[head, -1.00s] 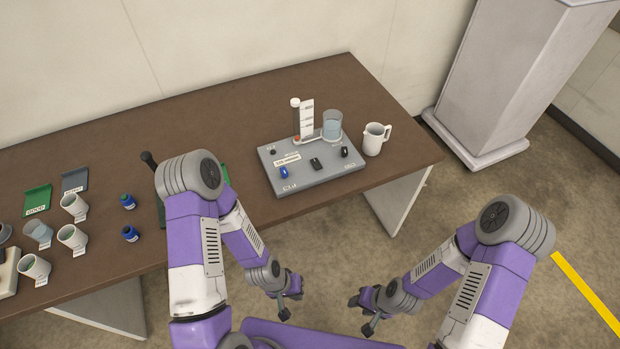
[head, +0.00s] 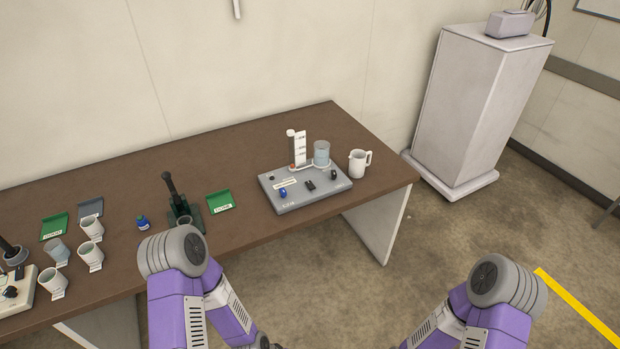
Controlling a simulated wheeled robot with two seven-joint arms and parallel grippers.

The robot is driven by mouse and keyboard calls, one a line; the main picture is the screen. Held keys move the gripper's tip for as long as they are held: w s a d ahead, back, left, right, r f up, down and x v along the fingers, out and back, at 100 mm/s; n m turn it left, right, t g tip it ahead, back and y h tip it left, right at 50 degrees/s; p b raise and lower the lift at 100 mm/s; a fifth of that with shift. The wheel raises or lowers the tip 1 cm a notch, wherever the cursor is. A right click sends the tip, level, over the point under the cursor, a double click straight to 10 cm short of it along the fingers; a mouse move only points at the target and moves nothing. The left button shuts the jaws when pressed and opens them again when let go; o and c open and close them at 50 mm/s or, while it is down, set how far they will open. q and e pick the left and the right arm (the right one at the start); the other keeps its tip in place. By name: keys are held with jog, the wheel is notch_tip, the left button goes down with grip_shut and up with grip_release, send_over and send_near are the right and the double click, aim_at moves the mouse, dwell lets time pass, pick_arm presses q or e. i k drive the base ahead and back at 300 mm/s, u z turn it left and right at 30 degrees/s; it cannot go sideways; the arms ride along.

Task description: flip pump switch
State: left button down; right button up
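A grey pump panel (head: 318,199) lies flat near the right end of the brown table. A blue switch (head: 283,193) is at its left, a black switch (head: 309,186) in the middle and another black switch (head: 334,175) at the right. Their exact positions are too small to tell. A white scale plate (head: 299,149) and a clear beaker with bluish liquid (head: 321,154) stand at the panel's back. Both my arms are bent in front of the table, away from the panel. Both grippers are below the lower picture edge.
A white jug (head: 359,163) stands right of the panel. A green tray (head: 220,203), a dark stand with a lever (head: 181,207), a blue bottle (head: 143,223) and several white cups (head: 91,228) are to the left. The brown table (head: 255,150) is clear behind the panel.

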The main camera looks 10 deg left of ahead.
aim_at(309, 183)
jog(key=z, duration=0.65)
jog(key=i, duration=1.3)
jog(key=u, duration=0.4)
